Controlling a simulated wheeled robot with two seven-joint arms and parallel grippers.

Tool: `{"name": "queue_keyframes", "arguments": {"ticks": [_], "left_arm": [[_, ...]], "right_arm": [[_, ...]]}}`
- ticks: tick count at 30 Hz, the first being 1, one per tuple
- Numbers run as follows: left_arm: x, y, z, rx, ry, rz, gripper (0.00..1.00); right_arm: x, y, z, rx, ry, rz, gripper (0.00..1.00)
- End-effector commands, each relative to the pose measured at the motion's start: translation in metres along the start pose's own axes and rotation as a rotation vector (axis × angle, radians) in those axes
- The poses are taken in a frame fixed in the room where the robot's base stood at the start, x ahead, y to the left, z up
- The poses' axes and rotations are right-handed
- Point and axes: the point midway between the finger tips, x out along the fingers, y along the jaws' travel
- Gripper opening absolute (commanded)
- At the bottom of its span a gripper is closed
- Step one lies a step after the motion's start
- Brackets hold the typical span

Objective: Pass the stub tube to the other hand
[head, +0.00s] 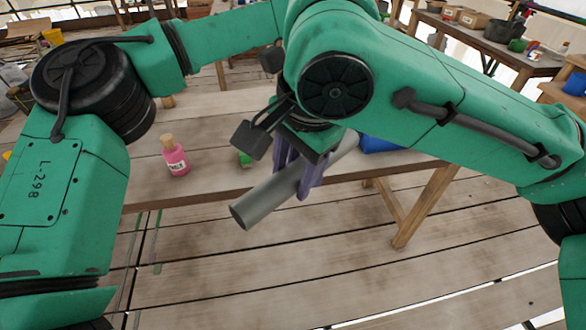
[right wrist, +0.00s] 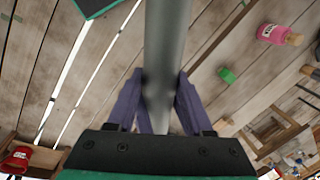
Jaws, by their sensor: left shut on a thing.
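The grey stub tube (head: 262,203) is held in the air in front of the workbench, tilted with its open end low and left. My right gripper (head: 303,180) has its purple fingers around the tube's middle. In the right wrist view the tube (right wrist: 167,40) runs between the right gripper's fingertips (right wrist: 160,82); I cannot tell whether both press on it. My left arm (head: 225,38) reaches in behind the right arm. My left gripper is mostly hidden there, shut on the tube; its contact point is covered.
A pink bottle (head: 176,157) stands on the workbench (head: 210,125). A green block (head: 245,159) and a blue object (head: 380,145) sit partly hidden behind the hands and tube. Open plank floor (head: 300,285) lies in front. Another cluttered table (head: 490,45) stands at the back right.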

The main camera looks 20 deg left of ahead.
Motion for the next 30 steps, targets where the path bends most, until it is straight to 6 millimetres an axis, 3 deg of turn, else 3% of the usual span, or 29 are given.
{"name": "queue_keyframes", "arguments": {"ticks": [1, 3, 5, 6, 8, 17, 20, 26, 30], "left_arm": [[0.000, -0.001, 0.000, 0.000, 0.000, -0.001, 0.00], [0.000, -0.001, 0.000, -0.001, 0.000, -0.002, 0.00], [0.000, -0.001, 0.000, -0.001, 0.000, -0.002, 0.00], [0.000, -0.001, 0.000, -0.001, 0.000, -0.002, 0.66], [0.000, -0.001, 0.000, -0.001, 0.000, -0.002, 0.86], [-0.001, 0.000, 0.000, 0.000, 0.007, 0.001, 0.86], [-0.014, 0.002, -0.005, 0.003, 0.077, 0.031, 0.86], [-0.083, 0.003, -0.031, -0.060, 0.444, 0.266, 0.86], [-0.122, -0.014, -0.080, -0.284, 0.634, 0.687, 0.86]], "right_arm": [[0.000, 0.001, 0.000, -0.001, 0.000, 0.002, 0.21], [0.000, 0.001, 0.000, -0.001, 0.000, 0.003, 0.00], [0.000, 0.001, 0.000, -0.001, 0.000, 0.003, 0.00], [-0.001, 0.001, 0.000, -0.001, 0.001, 0.002, 0.00], [-0.001, 0.000, 0.000, -0.001, 0.001, 0.002, 0.00], [-0.001, 0.000, 0.000, -0.001, 0.000, 0.001, 0.00], [-0.001, 0.000, 0.000, -0.001, 0.000, 0.001, 0.00], [-0.001, 0.000, 0.000, -0.001, 0.000, 0.001, 0.00], [0.000, 0.000, 0.000, -0.001, 0.000, 0.001, 0.00]]}}
